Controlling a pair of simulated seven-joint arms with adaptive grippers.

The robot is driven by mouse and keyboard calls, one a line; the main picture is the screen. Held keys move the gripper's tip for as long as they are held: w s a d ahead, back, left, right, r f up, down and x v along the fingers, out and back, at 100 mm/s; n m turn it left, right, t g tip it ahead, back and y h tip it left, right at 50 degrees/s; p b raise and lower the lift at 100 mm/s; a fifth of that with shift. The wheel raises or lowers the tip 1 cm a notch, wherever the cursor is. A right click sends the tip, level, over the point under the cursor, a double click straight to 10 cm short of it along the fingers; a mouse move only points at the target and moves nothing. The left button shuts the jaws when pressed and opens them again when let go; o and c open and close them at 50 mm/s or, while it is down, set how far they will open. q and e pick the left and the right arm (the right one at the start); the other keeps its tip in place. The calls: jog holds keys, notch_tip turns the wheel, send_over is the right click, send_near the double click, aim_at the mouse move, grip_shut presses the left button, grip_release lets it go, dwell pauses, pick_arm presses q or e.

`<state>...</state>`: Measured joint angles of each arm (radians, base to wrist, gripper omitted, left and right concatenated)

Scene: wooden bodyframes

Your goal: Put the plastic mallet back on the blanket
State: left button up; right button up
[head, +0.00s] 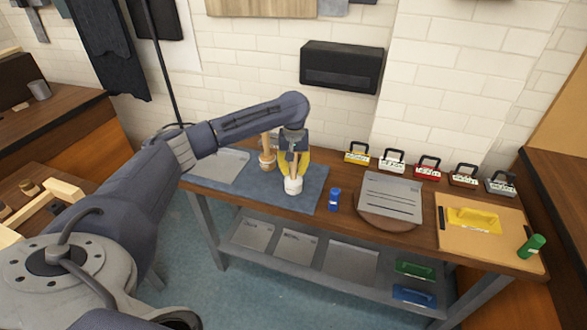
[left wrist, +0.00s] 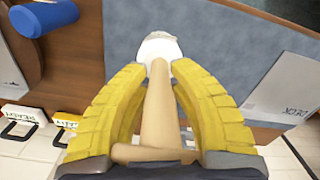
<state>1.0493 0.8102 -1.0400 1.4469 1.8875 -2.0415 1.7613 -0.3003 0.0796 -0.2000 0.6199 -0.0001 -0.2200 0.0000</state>
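The plastic mallet with a white head (head: 293,186) and a pale wooden handle is in my left gripper (head: 295,168). In the left wrist view the yellow fingers close on both sides of the mallet's handle (left wrist: 158,95), with the white head beyond the fingertips. The mallet hangs head down over the blue-grey blanket (head: 312,196), which also shows in the left wrist view (left wrist: 222,55). I cannot tell whether the head touches the blanket. My right gripper is not in view.
A wooden mallet (head: 267,160) stands close left of my left gripper. A blue cylinder (head: 334,199) is just right of the blanket. A grey plate (head: 391,197) on a round board lies farther right. Labelled padlock-like blocks (head: 392,164) line the back edge. A grey sheet (head: 222,165) lies left.

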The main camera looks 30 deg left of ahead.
pick_arm(q)
jog(key=shift+o, duration=1.2)
jog(key=shift+r, duration=0.1)
notch_tip(320, 180, up, 12)
jog(key=shift+f, duration=0.1)
